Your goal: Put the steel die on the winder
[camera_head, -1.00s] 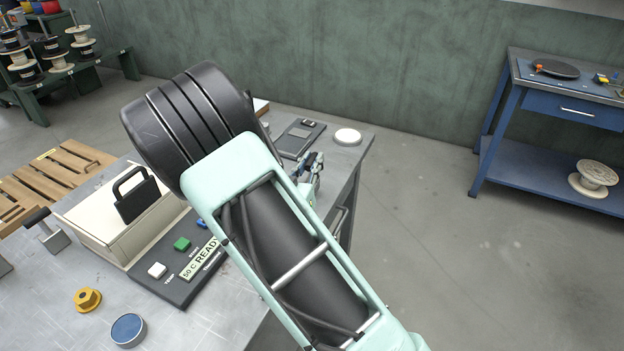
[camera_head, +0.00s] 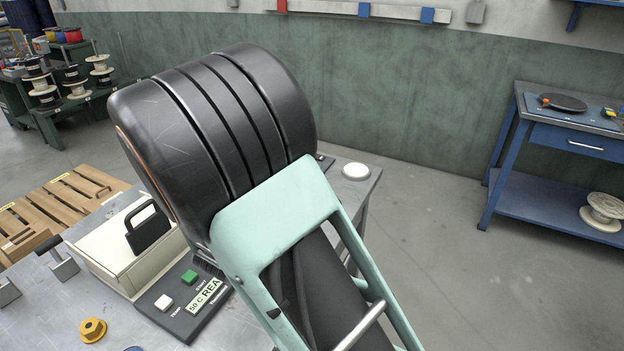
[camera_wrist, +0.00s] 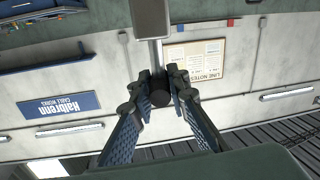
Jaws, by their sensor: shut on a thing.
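In the wrist view my gripper (camera_wrist: 162,92) is shut on the dark grip of a handled piece. A thin metal rod runs from that grip to a grey block (camera_wrist: 152,18) at the top edge; it looks like the steel die. It is held clear of any surface in that view. In the head view my arm hides the gripper and the held piece. A similar metal block with a dark handle (camera_head: 62,268) stands on the bench at left, with another partly cut off at the left edge. I cannot make out a winder for certain.
A cream box (camera_head: 130,255) with a black handle and a button panel (camera_head: 185,302) stand on the metal bench. A yellow hex piece (camera_head: 92,330) and a white disc (camera_head: 356,171) lie there too. A blue workbench (camera_head: 560,135) stands at right.

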